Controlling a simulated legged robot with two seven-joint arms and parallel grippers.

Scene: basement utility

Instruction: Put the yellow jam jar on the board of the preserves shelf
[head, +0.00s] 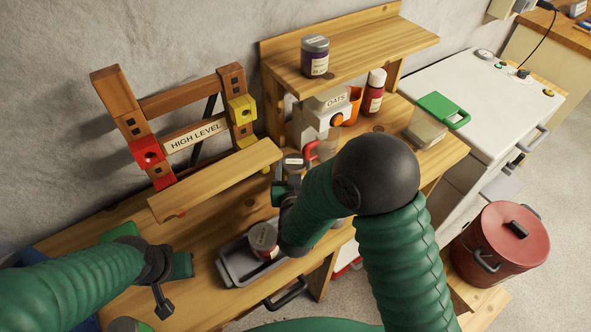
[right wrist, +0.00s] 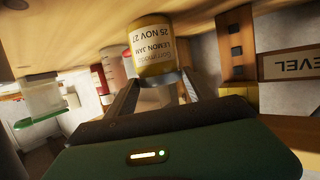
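The yellow jam jar (right wrist: 153,50), labelled lemon jam, sits between the two fingers of my right gripper (right wrist: 158,82) in the right wrist view, its label upside down there. In the head view a grey-lidded jar (head: 293,160) shows at my right gripper (head: 287,178), its body mostly hidden. A wooden board (head: 215,178) lies across the front of a brown rack marked HIGH LEVEL (head: 196,136), with a red and a yellow bracket. The board's top is bare. It is left of my right gripper. My left gripper (head: 178,268) is low at the left; its fingers are unclear.
A grey tray (head: 228,268) on the wooden bench (head: 120,290) holds another jar (head: 264,238). A raised wooden shelf (head: 350,45) carries a purple jar (head: 314,55). A red pot (head: 505,245) stands at right.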

